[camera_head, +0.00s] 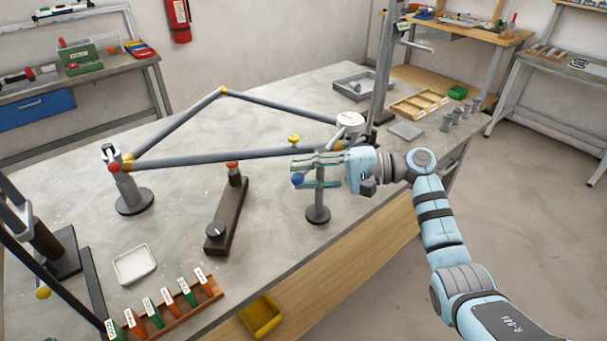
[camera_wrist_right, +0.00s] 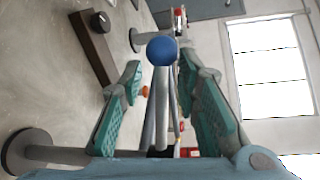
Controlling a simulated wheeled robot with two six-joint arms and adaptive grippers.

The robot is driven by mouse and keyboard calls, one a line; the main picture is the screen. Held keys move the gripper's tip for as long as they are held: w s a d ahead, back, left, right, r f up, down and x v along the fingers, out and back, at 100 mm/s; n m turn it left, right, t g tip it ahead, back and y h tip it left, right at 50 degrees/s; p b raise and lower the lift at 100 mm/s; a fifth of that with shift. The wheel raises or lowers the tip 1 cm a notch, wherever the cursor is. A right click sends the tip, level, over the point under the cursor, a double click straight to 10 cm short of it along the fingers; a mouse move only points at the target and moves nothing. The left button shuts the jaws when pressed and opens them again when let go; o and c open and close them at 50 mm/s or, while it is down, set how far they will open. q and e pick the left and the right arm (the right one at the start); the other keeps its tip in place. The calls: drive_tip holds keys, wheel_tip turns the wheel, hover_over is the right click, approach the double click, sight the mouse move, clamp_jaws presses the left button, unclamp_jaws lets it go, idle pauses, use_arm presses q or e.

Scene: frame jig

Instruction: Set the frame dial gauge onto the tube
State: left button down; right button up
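My right gripper (camera_head: 318,172) is over a small round-based stand (camera_head: 318,214) in front of the tube frame. Its teal-padded fingers are spread apart in the right wrist view (camera_wrist_right: 162,100). A blue ball (camera_wrist_right: 162,51) and slim grey rods show between them. The ball also shows beside the fingertips in the head view (camera_head: 297,180). I cannot tell whether the ball and rods are the frame dial gauge; the gripper hides much there. The grey tube (camera_head: 215,157) runs behind the gripper, with yellow joints and a yellow knob (camera_head: 293,139). My left gripper is not in view.
A dark bar with a knob (camera_head: 228,210) lies left of the small stand. A round-based post (camera_head: 133,198) holds the frame's left end. A white-topped cylinder (camera_head: 350,119) stands behind my right gripper. A white tray (camera_head: 134,264) and tagged rack (camera_head: 170,306) are at the front left.

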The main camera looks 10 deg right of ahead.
drive_tip(key=v, duration=1.1)
drive_tip(key=shift+d, duration=0.2)
drive_tip(key=shift+s+f, duration=0.1)
